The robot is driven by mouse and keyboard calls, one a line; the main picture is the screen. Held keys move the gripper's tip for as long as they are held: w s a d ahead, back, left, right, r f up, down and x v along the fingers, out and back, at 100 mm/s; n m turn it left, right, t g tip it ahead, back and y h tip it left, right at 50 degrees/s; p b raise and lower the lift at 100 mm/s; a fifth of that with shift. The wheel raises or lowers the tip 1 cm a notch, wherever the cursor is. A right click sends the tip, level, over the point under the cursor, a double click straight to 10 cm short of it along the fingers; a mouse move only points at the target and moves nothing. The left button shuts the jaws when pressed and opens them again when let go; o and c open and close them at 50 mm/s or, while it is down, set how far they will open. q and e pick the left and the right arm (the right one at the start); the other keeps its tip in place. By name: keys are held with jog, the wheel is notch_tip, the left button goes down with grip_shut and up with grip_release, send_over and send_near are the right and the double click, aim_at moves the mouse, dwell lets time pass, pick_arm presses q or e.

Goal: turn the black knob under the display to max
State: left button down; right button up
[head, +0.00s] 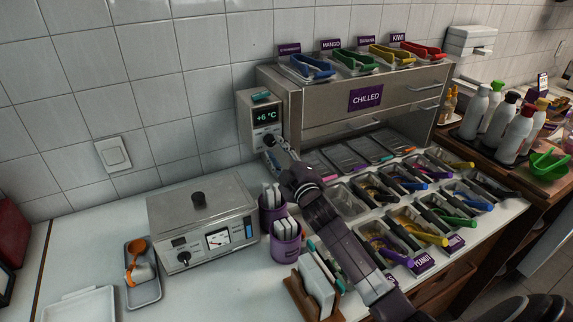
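The display (266,116) reads +6 °C in green on a small grey control box (246,122) at the left side of the chilled cabinet. My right arm reaches up from the lower right. My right gripper (271,142) is at the lower front of this box, just under the display. The gripper covers the spot where the black knob sits, so I cannot make out the knob or its setting. The fingers are too small and overlapped to tell whether they are open or closed on it. My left gripper is not in view.
A metal warmer (205,225) with its own dial and black knob stands left of my arm. Purple cups (285,246) and a wooden napkin holder (313,295) stand close beside my forearm. Topping trays with coloured tongs (430,237) fill the right.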

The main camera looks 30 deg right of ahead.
jog(key=s, duration=0.9)
jog(key=shift+s+a+f, duration=0.35)
jog(key=shift+a, duration=0.05)
